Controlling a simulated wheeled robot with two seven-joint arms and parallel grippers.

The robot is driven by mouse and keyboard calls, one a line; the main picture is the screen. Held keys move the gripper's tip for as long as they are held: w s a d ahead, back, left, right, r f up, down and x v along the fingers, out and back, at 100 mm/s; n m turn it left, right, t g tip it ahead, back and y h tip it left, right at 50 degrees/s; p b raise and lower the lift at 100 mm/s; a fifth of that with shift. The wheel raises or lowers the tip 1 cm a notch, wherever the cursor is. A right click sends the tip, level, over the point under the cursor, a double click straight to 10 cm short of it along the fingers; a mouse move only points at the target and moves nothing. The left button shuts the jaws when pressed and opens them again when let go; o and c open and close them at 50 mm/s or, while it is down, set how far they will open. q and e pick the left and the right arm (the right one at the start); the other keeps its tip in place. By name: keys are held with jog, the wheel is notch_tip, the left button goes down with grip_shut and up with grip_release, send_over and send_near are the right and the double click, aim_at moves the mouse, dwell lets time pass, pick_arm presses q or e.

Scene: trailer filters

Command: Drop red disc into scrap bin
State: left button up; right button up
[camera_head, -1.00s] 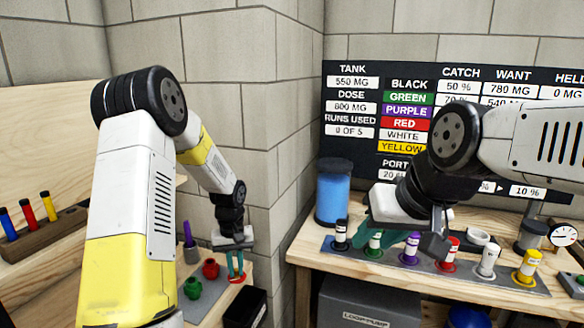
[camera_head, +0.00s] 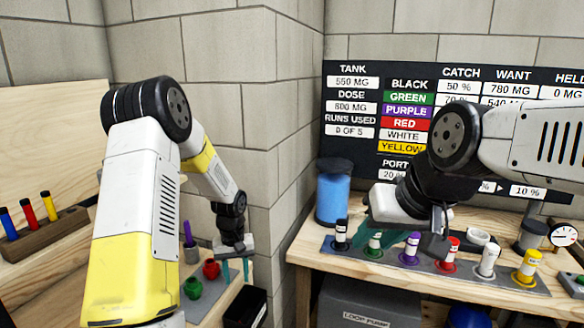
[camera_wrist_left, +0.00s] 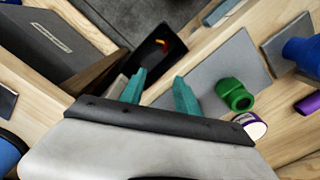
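My left gripper (camera_head: 236,270) has its two teal fingers apart and nothing between them, above the left bench near the scrap bin. It also shows in the left wrist view (camera_wrist_left: 159,91). The scrap bin (camera_head: 258,309) is a small black open box at the bench's front corner, and it also shows in the left wrist view (camera_wrist_left: 137,57). A small red and yellow shape, seemingly the red disc (camera_wrist_left: 164,43), shows inside the dark bin. The bin's inside is hidden in the head view. My right gripper (camera_head: 436,240) is over the right bench near the capped vials; its finger gap is unclear.
A red fitting (camera_head: 211,268) and a green fitting (camera_head: 193,287) stand on the grey mat left of my left gripper. A purple marker (camera_head: 188,235) stands behind them. Several coloured vials line a grey strip on the right bench. A blue tank (camera_head: 334,195) stands at its left.

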pick_arm(q)
jog(key=shift+r, duration=0.1)
notch_tip(320, 180, up, 8)
jog(key=shift+f, duration=0.2)
jog(key=s+r+m+t, duration=0.1)
jog(key=s+r+t, duration=0.1)
jog(key=s+r, duration=0.45)
jog(key=s+r+t, duration=0.1)
jog(key=s+r, duration=0.2)
jog(key=r, duration=0.6)
jog(key=s+d+r+m+t+h, duration=0.1)
jog(key=s+r, duration=0.2)
jog(key=s, duration=0.4)
jog(key=s+d+r+m+t+h, duration=0.1)
jog(key=s+r+t, duration=0.1)
jog(key=s+r, duration=0.2)
jog(key=s, duration=0.3)
jog(key=shift+s, duration=0.35)
